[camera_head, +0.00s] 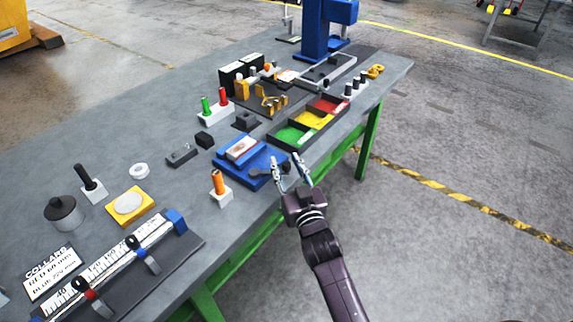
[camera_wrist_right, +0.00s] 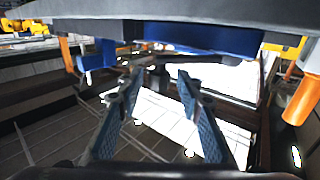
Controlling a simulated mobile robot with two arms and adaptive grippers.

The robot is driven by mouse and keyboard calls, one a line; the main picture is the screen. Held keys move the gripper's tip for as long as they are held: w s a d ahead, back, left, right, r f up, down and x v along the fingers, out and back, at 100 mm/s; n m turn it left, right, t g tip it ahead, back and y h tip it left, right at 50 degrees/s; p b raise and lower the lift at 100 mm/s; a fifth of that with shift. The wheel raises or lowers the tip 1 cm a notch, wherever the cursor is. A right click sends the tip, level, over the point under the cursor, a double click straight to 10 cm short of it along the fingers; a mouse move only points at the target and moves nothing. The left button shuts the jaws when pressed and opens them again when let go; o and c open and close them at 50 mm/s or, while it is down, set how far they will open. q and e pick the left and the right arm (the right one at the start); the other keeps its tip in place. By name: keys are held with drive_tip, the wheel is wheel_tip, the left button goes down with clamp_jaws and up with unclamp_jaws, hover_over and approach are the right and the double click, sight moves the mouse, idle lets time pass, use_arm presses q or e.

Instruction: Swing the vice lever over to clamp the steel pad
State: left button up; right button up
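The blue vice (camera_head: 226,175) sits near the front edge of the workbench in the head view. A pale pad with a reddish-brown face (camera_head: 242,147) lies on top of it. A dark lever (camera_head: 258,172) shows at the vice's right front, pointing towards my right gripper. My right gripper (camera_head: 285,158) is just right of the vice at the bench edge, fingers apart. The wrist view shows its fingers (camera_wrist_right: 157,82) spread, with the blue vice (camera_wrist_right: 205,38) beyond. Whether a finger touches the lever cannot be told. My left gripper is not in view.
An orange-handled tool in a white block (camera_head: 218,183) stands left of the vice. A tray with green, yellow and red compartments (camera_head: 294,139) stands close behind the gripper. Small dark blocks (camera_head: 204,140) lie beyond the vice. Open floor lies right of the bench.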

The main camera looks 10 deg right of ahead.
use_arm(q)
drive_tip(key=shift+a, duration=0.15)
use_arm(e)
drive_tip(key=s, duration=1.2)
drive_tip(key=shift+d, duration=0.25)
